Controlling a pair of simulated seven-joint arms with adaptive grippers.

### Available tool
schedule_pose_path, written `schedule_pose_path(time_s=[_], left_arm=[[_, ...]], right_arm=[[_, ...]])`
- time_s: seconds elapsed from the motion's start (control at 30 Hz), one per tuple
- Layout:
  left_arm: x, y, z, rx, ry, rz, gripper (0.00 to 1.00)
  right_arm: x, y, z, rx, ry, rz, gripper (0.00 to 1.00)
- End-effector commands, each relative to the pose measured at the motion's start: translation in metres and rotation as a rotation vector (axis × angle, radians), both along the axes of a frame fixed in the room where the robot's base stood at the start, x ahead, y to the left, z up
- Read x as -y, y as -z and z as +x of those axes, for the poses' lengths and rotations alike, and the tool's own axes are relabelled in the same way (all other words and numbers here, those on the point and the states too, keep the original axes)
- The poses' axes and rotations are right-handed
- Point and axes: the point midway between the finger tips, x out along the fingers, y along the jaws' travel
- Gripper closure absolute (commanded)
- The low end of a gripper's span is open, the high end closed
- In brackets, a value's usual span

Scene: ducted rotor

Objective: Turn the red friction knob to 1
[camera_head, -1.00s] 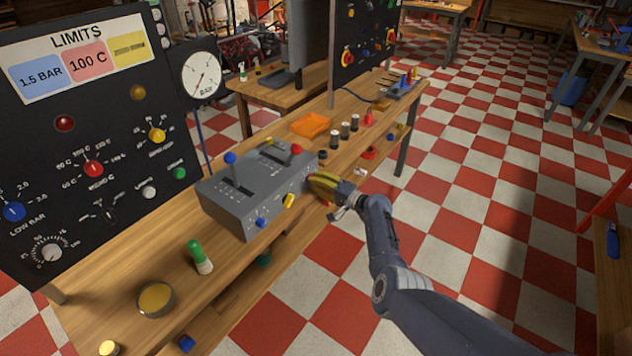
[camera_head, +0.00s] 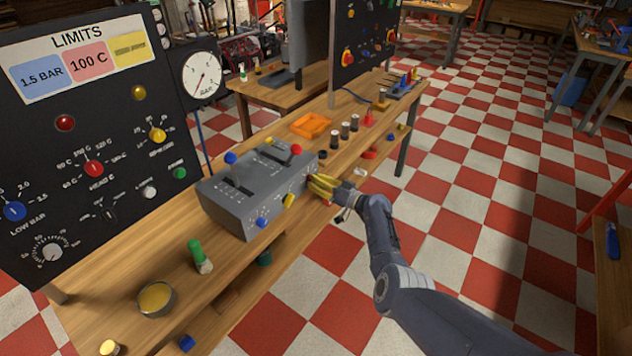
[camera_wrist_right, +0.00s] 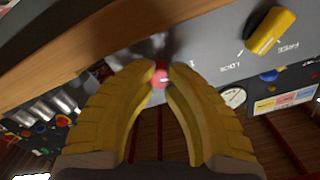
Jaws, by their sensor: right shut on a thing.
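The grey lever box (camera_head: 240,205) stands on the wooden bench. Its front face carries a blue knob (camera_head: 262,222), a yellow knob (camera_head: 289,201) and, at the right end, the red friction knob, which my gripper hides in the head view. My right gripper (camera_head: 314,183) is at that right end. In the right wrist view the red knob (camera_wrist_right: 160,78) sits between the yellow fingertips (camera_wrist_right: 160,72), which are shut on it. The yellow knob (camera_wrist_right: 270,31) shows to its upper right, between the words LOCK and FREE. My left gripper is not in view.
Two lever tops, blue (camera_head: 231,158) and red (camera_head: 296,149), stand on the box. A green-topped bottle (camera_head: 200,257) and a round dish (camera_head: 156,297) are at the near left. An orange tray (camera_head: 310,125) and several small cylinders lie beyond the box.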

Motion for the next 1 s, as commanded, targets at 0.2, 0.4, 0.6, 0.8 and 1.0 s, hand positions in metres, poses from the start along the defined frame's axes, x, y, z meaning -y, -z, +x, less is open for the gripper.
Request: schedule_pose_path(time_s=[0.2, 0.4, 0.6, 0.8, 1.0], left_arm=[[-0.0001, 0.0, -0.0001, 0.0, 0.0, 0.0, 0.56], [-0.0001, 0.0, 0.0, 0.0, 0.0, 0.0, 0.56], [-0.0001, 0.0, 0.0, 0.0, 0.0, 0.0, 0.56], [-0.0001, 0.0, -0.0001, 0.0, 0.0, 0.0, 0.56], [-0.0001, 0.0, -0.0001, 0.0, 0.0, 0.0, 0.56]], right_arm=[[-0.0065, 0.0044, -0.0035, 0.069, -0.011, -0.062, 1.0], [-0.0063, 0.0053, -0.0037, 0.103, -0.011, -0.09, 1.0], [-0.0062, 0.0061, -0.0041, 0.113, -0.011, -0.099, 1.0], [-0.0062, 0.007, -0.0045, 0.112, -0.012, -0.101, 1.0], [-0.0058, 0.0072, -0.0045, 0.111, -0.011, -0.099, 0.75]])
